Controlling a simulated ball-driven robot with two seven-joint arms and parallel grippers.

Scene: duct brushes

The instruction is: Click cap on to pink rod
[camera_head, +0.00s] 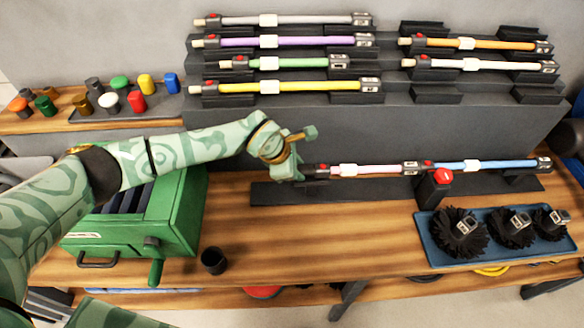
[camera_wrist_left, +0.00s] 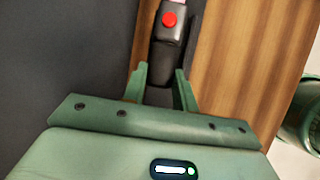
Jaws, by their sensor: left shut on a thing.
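The pink rod (camera_head: 370,170) lies along a dark holder on the bench, with a white band and a black red-buttoned coupling (camera_head: 322,169) at its left end. My left gripper (camera_head: 300,172) is at that end. In the left wrist view, the fingers of my left gripper (camera_wrist_left: 162,88) are shut on a dark cap (camera_wrist_left: 158,94). The cap is in line with the black coupling (camera_wrist_left: 168,45) and looks up against it; whether it is fully seated cannot be told. My right gripper is not in view.
A blue rod (camera_head: 490,165) continues the line to the right. A red push button (camera_head: 443,177) stands in front. A blue tray (camera_head: 432,252) holds black brushes. A green machine (camera_head: 180,205) and a black cup (camera_head: 213,261) are at left. Racked rods and coloured caps stand behind.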

